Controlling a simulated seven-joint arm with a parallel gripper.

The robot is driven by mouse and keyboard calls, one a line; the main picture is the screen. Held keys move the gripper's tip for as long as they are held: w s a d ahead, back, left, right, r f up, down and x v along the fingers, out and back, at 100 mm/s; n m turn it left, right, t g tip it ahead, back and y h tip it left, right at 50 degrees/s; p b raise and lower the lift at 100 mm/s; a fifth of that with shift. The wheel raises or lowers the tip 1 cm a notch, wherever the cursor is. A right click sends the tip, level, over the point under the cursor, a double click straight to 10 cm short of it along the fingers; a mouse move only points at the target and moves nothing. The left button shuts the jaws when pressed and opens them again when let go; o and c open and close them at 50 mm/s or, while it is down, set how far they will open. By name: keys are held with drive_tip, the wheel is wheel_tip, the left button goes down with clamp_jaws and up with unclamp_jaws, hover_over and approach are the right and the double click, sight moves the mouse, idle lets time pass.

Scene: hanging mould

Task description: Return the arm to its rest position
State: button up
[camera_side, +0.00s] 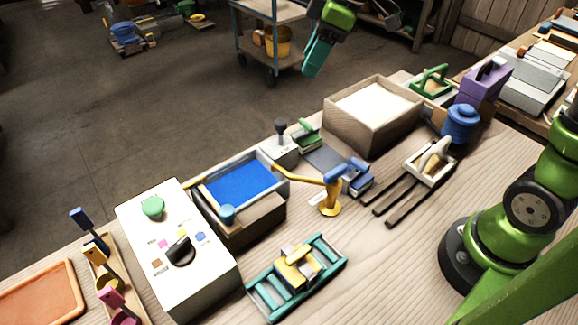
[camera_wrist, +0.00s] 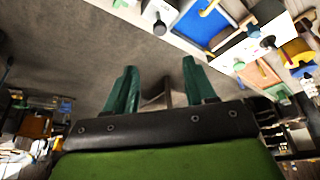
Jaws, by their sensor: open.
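My gripper (camera_side: 314,60) hangs in the air at the top of the side view, beyond the far edge of the workbench. Its teal fingers point downward. In the wrist view, the two fingers (camera_wrist: 158,88) stand apart with nothing between them. My green arm shows at the right of the side view, and much of its middle length is outside the picture.
The bench holds a white control box (camera_side: 208,270), a blue-filled tray (camera_side: 284,192), a teal rack (camera_side: 264,293) with a yellow piece, a sand-filled wooden box (camera_side: 352,128) and a purple block (camera_side: 484,84). A trolley (camera_side: 246,45) stands on the floor behind.

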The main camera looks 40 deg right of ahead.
drive_tip(key=shift+v, duration=0.75)
drive_tip(key=s+d+f+m+t, duration=0.1)
drive_tip(key=s+d+m+t, duration=0.1)
drive_tip(key=s+m, duration=0.4)
drive_tip(key=s+d+f+m+t+h, duration=0.1)
drive_tip(key=s+d+f+m+t, duration=0.1)
drive_tip(key=s+m, duration=0.5)
drive_tip(key=s+d, duration=0.1)
drive_tip(key=s, duration=0.3)
drive_tip(key=shift+s, duration=0.2)
